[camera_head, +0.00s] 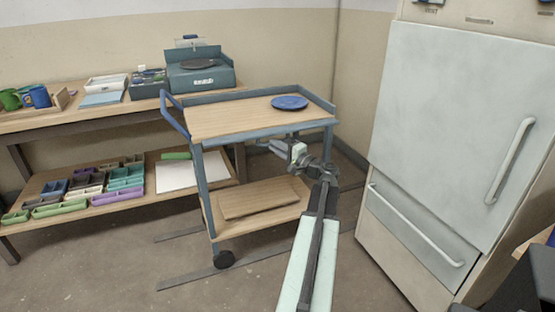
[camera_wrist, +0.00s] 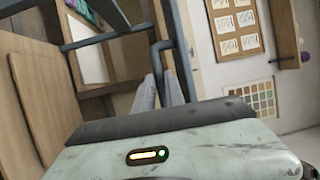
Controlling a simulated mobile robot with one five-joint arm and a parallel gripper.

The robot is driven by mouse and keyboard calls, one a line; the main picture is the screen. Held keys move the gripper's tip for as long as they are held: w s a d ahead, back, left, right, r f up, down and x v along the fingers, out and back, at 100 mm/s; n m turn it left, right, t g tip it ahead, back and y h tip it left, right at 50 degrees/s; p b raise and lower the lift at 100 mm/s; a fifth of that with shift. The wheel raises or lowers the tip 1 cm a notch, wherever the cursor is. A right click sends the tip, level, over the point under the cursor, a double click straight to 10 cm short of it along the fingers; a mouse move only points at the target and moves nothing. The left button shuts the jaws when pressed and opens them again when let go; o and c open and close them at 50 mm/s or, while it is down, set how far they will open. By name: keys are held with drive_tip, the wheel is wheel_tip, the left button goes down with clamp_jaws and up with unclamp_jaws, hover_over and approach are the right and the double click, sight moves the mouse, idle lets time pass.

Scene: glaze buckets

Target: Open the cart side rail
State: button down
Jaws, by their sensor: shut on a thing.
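The cart (camera_head: 262,115) has a wooden top, a blue-grey frame and a lower wooden shelf. Its side rail (camera_head: 265,133) is the blue-grey band along the near long edge of the top, and it looks upright or nearly so. My gripper (camera_head: 268,147) reaches in just below that edge, near its right half. In the wrist view my gripper (camera_wrist: 160,92) is shut on a dark bent bar, which looks like the rail's handle (camera_wrist: 158,50). The exact contact is partly hidden by the fingers.
A blue plate (camera_head: 290,103) lies on the cart top. A board (camera_head: 258,198) lies on the cart's lower shelf. A pale fridge (camera_head: 455,130) stands close on the right. A workbench (camera_head: 75,119) with trays and mugs is at the left. Floor in front is clear.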

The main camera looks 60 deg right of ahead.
drive_tip(key=t+b, duration=0.1)
drive_tip(key=b, duration=0.1)
drive_tip(key=f+n+t+b, duration=0.1)
drive_tip(key=b, duration=0.1)
drive_tip(key=shift+w+d+f, duration=0.1)
drive_tip(key=shift+w+f, duration=0.1)
drive_tip(key=shift+w, duration=0.15)
drive_tip(key=shift+r, duration=0.1)
